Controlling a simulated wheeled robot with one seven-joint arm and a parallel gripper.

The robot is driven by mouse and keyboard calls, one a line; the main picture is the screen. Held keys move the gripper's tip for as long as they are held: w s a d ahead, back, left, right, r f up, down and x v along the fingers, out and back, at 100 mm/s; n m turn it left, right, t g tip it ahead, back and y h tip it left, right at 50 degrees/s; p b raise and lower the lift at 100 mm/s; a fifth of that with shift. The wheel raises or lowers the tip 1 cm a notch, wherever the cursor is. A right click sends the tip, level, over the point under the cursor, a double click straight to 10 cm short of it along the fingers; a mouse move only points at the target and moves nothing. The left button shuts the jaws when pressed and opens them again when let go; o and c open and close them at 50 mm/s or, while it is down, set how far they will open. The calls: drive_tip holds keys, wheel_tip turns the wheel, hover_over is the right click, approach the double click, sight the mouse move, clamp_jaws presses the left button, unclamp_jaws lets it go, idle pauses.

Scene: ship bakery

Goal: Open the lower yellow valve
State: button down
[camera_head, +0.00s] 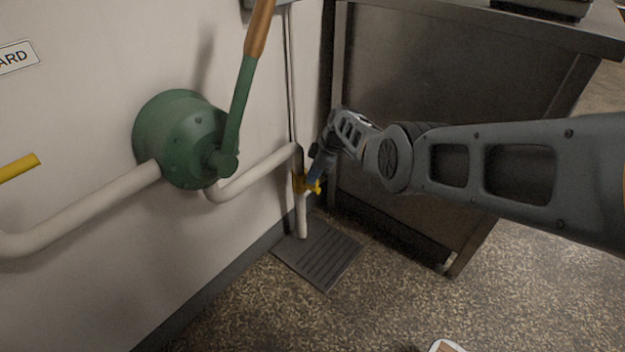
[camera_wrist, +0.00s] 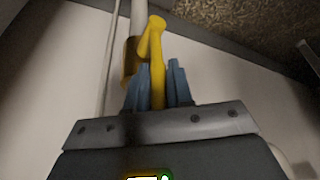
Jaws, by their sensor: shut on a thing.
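The lower yellow valve (camera_head: 300,182) sits on a white pipe low on the wall, above the floor drain. In the wrist view its yellow handle (camera_wrist: 157,75) passes between the blue fingers, and its brass-coloured body (camera_wrist: 130,62) is around the pipe just behind. My gripper (camera_head: 316,176) reaches the valve from the right and partly hides it in the head view. In the wrist view my gripper (camera_wrist: 158,85) is shut on the handle, with a finger on either side.
A green hand pump (camera_head: 180,138) with a long lever (camera_head: 245,85) is on the wall to the left. Another yellow handle (camera_head: 18,167) is at the far left edge. A metal cabinet (camera_head: 430,75) stands close behind my arm.

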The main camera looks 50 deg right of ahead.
idle(0.4)
drive_tip(key=c, duration=1.1)
unclamp_jaws()
drive_tip(key=shift+d, duration=0.1)
drive_tip(key=p+v, duration=0.5)
drive_tip(key=v, duration=0.2)
drive_tip(key=shift+r, duration=0.35)
